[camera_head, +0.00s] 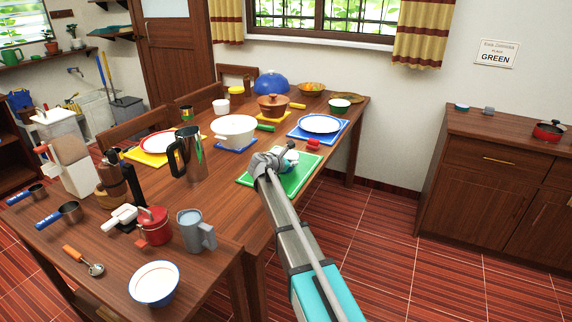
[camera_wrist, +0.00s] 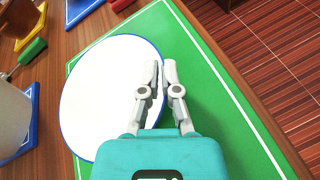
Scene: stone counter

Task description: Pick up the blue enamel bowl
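A white round dish with a thin blue rim (camera_wrist: 95,95) is over the green mat (camera_wrist: 215,90) in the wrist view; from above I cannot tell its depth. In the head view it shows as a small whitish shape (camera_head: 291,156), mostly hidden by my gripper (camera_head: 282,152). My gripper's fingers (camera_wrist: 160,68) are close together at the dish's right rim, with a narrow gap; I cannot tell whether they touch it. A second bowl, white inside with a blue rim and outside (camera_head: 154,284), stands at the table's near end, away from my gripper.
A red object (camera_head: 313,144) sits close by. A steel jug (camera_head: 189,155) stands further left. The floor right of the table is clear.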

